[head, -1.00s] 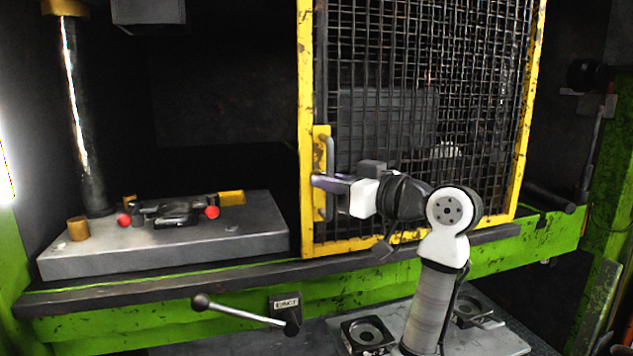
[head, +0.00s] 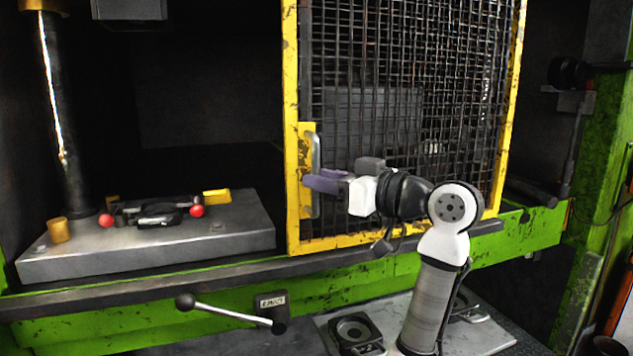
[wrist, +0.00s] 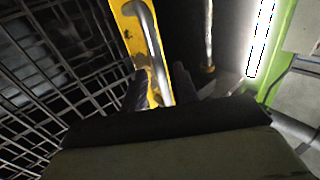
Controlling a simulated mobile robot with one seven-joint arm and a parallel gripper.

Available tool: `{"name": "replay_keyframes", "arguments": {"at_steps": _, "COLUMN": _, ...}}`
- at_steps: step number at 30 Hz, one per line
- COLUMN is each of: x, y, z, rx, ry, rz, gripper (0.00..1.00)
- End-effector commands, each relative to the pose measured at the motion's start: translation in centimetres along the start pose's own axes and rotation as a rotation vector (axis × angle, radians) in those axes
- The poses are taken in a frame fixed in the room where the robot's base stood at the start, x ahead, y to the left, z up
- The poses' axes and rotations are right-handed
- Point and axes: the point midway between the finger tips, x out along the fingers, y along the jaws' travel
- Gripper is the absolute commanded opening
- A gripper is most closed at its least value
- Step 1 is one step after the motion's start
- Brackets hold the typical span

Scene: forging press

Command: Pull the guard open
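The guard (head: 293,90) is a yellow-framed dark mesh panel covering the right part of the press opening. A grey bar handle (head: 314,150) stands upright on a yellow plate at its left edge. My gripper (head: 312,181) is at the lower half of this handle, reaching in from the right. In the wrist view the handle (wrist: 150,35) runs down between the two dark fingers of my gripper (wrist: 160,75). The fingers are apart, with a gap visible beside the bar, so they look open around it. Their contact with the bar cannot be made out.
Left of the guard, a grey die block (head: 150,245) carries a dark fixture with red knobs (head: 197,211). A steel column (head: 62,130) stands at the left.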

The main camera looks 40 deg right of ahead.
Motion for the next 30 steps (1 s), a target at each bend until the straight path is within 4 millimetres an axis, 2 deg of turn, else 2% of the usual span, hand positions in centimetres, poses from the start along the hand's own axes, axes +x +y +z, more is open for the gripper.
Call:
{"name": "replay_keyframes", "arguments": {"at_steps": 9, "x": -7.4, "y": 0.0, "z": 0.3, "rx": -0.002, "ry": 0.002, "rz": 0.002, "gripper": 0.30}}
{"name": "replay_keyframes", "arguments": {"at_steps": 15, "x": -10.5, "y": 0.0, "z": 0.1, "rx": 0.001, "ry": 0.000, "rz": 0.001, "gripper": 0.30}}
{"name": "replay_keyframes", "arguments": {"at_steps": 21, "x": -11.6, "y": 0.0, "z": 0.0, "rx": 0.000, "ry": 0.000, "rz": -0.001, "gripper": 0.30}}
{"name": "replay_keyframes", "arguments": {"at_steps": 30, "x": -11.7, "y": 0.0, "z": 0.0, "rx": 0.000, "ry": 0.000, "rz": -0.001, "gripper": 0.30}}
